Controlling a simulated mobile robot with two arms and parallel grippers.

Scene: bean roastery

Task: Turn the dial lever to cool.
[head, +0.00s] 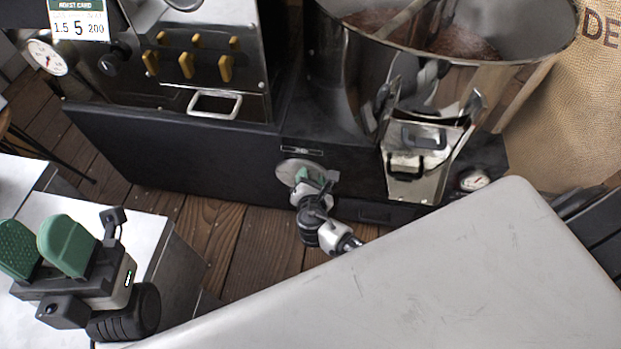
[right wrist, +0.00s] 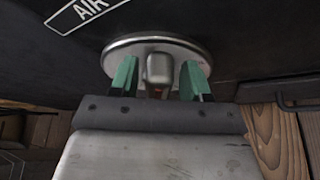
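The dial is a round metal plate (head: 290,170) on the low black front panel, under a small label. In the right wrist view, the plate (right wrist: 119,55) fills the top middle, and its short metal lever (right wrist: 159,68) sticks out toward the camera. My right gripper (head: 313,178) is at the dial. Its green fingers (right wrist: 160,80) stand open on either side of the lever, with a gap showing on both sides. In the head view the gripper hides most of the lever. My left gripper (head: 42,247) is open and empty at the lower left, far from the dial.
A label reading "AIR" (right wrist: 89,8) sits above the plate. A metal chute (head: 414,185) and a gauge (head: 474,180) are to its right. A large grey surface (head: 430,270) fills the lower right. Wooden floor (head: 235,240) lies below the panel.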

